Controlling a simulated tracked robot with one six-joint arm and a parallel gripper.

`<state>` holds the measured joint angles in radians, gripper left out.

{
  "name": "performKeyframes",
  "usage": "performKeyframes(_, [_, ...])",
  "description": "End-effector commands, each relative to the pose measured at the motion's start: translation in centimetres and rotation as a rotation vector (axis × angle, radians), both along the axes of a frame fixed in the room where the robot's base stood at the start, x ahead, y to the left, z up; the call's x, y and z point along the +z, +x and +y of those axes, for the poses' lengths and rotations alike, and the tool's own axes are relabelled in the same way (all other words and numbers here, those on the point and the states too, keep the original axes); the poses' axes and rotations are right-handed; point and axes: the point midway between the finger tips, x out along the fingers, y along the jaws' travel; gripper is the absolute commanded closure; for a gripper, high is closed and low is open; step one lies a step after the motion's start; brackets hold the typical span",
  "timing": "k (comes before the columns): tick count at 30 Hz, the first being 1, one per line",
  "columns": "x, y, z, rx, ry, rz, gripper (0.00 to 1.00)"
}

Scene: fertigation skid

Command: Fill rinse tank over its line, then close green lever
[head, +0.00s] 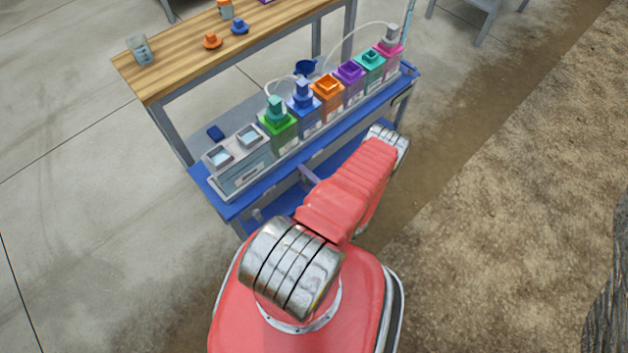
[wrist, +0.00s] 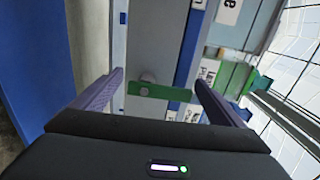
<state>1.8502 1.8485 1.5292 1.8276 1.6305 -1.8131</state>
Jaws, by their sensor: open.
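The green lever (wrist: 162,91) is a flat bar with a round grey pivot above it in the wrist view. It lies crosswise between the fingertips of my gripper (wrist: 159,80), which is open with its two purple fingers apart. I cannot tell whether a finger touches the lever. In the head view, a grey tank block (head: 240,178) with two square openings stands at the left end of the blue skid; it looks like the rinse tank. Its fill line is too small to read. My gripper is hidden behind my arm there.
A row of coloured containers, from green (head: 279,128) to pink (head: 388,48), stands on the blue skid shelf (head: 243,204). White hoses arch over them. A wooden bench (head: 180,62) behind holds a beaker (head: 139,50) and small caps. Open floor lies to the right.

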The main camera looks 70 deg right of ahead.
Motion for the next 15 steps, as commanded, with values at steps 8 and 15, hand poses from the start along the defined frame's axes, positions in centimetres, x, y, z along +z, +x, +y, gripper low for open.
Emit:
performKeyframes(8, [0.0, -1.4, 0.7, -0.004, 0.0, 0.0, 0.08])
performKeyframes(15, [0.0, -3.6, 1.9, -0.005, 0.0, 0.0, 0.08])
